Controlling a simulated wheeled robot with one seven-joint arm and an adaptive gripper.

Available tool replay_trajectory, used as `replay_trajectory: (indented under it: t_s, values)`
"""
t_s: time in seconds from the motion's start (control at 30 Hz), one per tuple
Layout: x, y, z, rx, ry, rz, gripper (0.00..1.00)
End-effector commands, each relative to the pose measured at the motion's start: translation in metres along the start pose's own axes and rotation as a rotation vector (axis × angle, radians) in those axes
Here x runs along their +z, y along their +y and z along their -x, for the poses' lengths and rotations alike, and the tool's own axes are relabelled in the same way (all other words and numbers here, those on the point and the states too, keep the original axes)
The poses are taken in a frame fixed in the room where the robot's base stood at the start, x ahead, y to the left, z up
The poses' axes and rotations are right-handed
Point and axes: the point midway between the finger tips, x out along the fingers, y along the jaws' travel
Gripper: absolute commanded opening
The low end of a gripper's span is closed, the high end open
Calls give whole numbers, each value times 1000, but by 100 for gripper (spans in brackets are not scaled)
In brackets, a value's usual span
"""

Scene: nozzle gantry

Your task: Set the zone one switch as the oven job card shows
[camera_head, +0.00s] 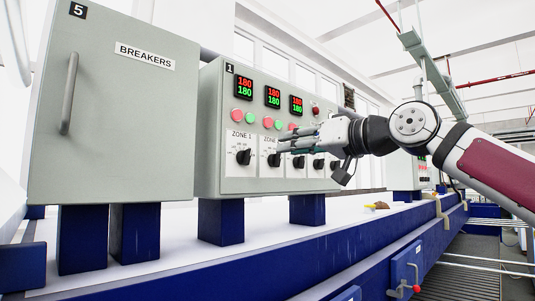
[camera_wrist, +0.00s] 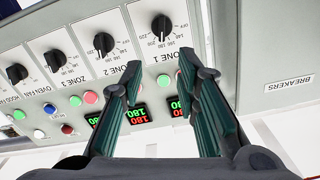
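The zone one switch is a black rotary knob (camera_head: 243,157) at the left of the knob row on the grey control box, under a "ZONE 1" label. In the wrist view, which shows the panel upside down, the knob (camera_wrist: 162,27) sits just beyond the gap between my fingertips, with temperature numbers around it. Its exact setting is too small to read surely. My gripper (camera_head: 283,144) is open and empty, apart from the knob; in the wrist view its two green-lined fingers (camera_wrist: 160,64) are spread. I cannot make out an oven job card in either view.
The zone 2 knob (camera_wrist: 104,44) is close beside the zone one knob. Red and green buttons (camera_head: 243,117) and displays reading 180 (camera_head: 244,88) are above the knobs. A grey breaker cabinet (camera_head: 105,125) stands at the left. The blue bench (camera_head: 300,250) runs below.

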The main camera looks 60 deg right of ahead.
Motion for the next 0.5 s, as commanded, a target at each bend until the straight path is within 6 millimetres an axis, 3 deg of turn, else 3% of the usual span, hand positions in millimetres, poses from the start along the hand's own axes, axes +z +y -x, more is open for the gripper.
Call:
replay_trajectory:
  t_s: [0.5]
  values:
    - [0, -2, -96, -3, -3, 2, 29]
